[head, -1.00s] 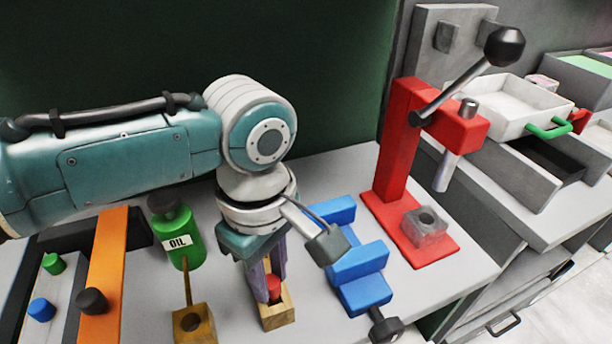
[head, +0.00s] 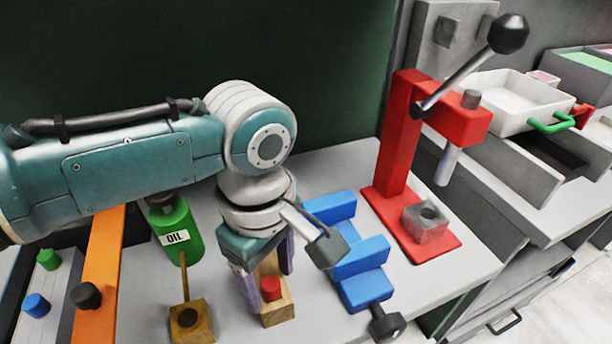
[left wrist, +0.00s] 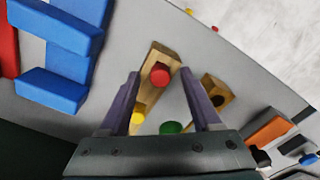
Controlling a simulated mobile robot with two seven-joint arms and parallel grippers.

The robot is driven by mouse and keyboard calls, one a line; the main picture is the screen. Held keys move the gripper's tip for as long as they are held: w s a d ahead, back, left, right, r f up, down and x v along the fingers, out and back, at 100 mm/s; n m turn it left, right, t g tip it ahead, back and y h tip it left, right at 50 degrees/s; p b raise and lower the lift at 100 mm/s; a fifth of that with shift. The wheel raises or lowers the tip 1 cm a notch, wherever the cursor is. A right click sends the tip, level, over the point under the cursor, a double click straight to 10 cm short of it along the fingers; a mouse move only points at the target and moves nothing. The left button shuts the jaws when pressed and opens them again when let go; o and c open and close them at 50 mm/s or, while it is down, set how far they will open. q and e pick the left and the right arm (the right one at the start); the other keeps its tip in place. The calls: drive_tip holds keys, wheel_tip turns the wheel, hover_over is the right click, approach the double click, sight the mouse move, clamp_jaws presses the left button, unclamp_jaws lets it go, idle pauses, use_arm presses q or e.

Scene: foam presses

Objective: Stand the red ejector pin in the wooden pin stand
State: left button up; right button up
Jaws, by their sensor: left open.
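The red ejector pin (head: 270,289) stands in the light wooden pin stand (head: 277,313), its red head showing on top; its lower part is hidden. In the left wrist view the red head (left wrist: 160,74) shows over the stand (left wrist: 165,54), with a yellow head (left wrist: 138,114) farther along it. My left gripper (head: 264,270) is open. Its two purple fingers are spread on either side of the stand, apart from the red head, as the left wrist view (left wrist: 158,84) also shows. My right gripper is not in view.
A blue vice (head: 362,262) is close on the right, with a red press (head: 396,160) beyond. An orange bar (head: 100,270) lies at left.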

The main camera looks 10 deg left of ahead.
sight(271, 282)
use_arm(q)
wheel_tip(271, 282, up, 10)
drive_tip(key=p, duration=0.2)
idle(0.4)
drive_tip(key=shift+f, duration=0.1)
